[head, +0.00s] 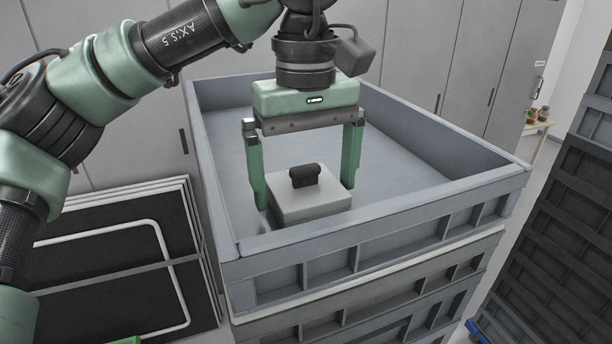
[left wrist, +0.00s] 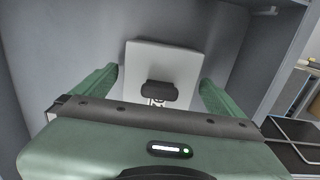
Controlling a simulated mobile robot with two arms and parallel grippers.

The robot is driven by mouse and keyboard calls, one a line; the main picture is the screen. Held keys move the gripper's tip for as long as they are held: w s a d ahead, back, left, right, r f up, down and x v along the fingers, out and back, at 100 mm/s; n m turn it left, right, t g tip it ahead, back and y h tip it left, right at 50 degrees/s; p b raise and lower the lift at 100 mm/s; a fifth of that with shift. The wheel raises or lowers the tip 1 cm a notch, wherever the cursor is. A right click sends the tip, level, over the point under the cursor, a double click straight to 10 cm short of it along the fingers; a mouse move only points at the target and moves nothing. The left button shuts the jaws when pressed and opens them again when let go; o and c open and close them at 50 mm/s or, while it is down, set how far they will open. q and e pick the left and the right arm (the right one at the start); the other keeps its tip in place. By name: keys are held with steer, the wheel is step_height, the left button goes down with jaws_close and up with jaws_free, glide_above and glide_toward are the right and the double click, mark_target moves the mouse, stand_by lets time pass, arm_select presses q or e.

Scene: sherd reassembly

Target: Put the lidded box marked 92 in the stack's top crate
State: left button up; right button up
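A light grey lidded box (head: 310,205) with a dark handle on its lid sits inside the stack's top crate (head: 375,238), near the front wall. The number on the box cannot be read in either view. My left gripper (head: 307,198) is over the box, its green fingers spread wide on either side of it. In the left wrist view the box (left wrist: 162,62) lies between and beyond the fingers (left wrist: 160,85), with gaps visible on both sides. The box appears to rest on the crate floor, though its base is partly hidden by the front wall. My right gripper is not in view.
The top crate's floor (head: 232,150) is bare behind the box. More grey crates (head: 375,290) are stacked below. Grey cabinets (head: 420,40) stand behind, black framed panels (head: 110,260) lean at left, and dark stacked crates (head: 570,190) stand at right.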

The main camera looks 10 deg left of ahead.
mark_target(306, 167)
arm_select(q)
steer(key=shift+w, duration=0.1)
steer(key=shift+r, duration=0.5)
step_height(306, 167, up, 11)
steer(key=p, duration=0.2)
steer(key=shift+r, duration=0.15)
